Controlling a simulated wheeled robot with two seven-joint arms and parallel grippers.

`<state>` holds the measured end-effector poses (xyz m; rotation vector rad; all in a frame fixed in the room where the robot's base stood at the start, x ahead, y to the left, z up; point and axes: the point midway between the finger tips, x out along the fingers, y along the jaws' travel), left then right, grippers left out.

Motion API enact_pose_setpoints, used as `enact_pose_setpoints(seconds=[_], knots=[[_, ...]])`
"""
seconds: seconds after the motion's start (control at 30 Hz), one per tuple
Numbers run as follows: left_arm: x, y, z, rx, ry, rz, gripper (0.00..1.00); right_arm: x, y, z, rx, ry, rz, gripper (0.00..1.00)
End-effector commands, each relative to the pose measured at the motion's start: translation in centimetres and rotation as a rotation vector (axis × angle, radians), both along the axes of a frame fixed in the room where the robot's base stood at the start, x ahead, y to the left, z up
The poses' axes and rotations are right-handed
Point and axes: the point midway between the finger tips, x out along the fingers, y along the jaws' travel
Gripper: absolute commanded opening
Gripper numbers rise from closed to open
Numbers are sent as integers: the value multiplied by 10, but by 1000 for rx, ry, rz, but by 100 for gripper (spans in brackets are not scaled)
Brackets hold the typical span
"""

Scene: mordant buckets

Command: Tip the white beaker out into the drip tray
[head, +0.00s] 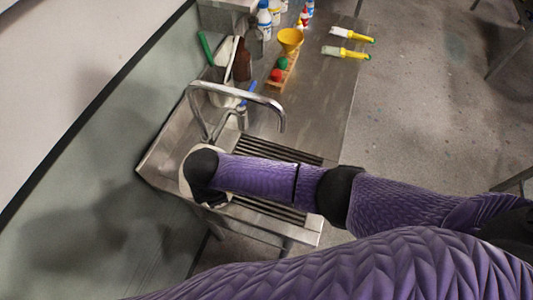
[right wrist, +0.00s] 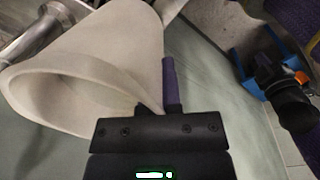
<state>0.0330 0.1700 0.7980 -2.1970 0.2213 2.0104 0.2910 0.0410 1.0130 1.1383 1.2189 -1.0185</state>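The white beaker (right wrist: 92,62) is large in the right wrist view, tilted with its wide mouth facing left and down. Its contents cannot be made out. My right gripper (right wrist: 168,108) is shut on the beaker's wall; one purple finger shows beside it. In the head view the white beaker (head: 187,188) shows only partly behind my black right wrist, above the sink's near end. The drip tray appears to be the slatted metal area (head: 283,151), partly under my arm. What seems to be my left gripper (right wrist: 258,68), blue-fingered, is open and empty in the right wrist view.
A curved metal tap (head: 240,92) arches over the sink beside my right arm. A yellow funnel (head: 290,39), a wooden rack (head: 283,76), a brown bottle (head: 242,60) and brushes (head: 345,52) stand or lie farther back. A wall runs along the left.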

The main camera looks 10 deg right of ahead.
Motion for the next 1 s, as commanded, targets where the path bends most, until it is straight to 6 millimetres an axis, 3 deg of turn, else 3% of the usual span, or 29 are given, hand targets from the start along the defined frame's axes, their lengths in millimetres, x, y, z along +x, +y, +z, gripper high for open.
enact_pose_setpoints(seconds=[0.4,0.77,1.0], knots=[[-4,0,2,0,7,0,0,1,-2,2,24,4,-5,0],[-4,-1,7,0,7,0,0,2,-13,11,179,27,-5,0],[-4,0,-11,0,8,-1,0,4,-22,3,297,47,-6,0]])
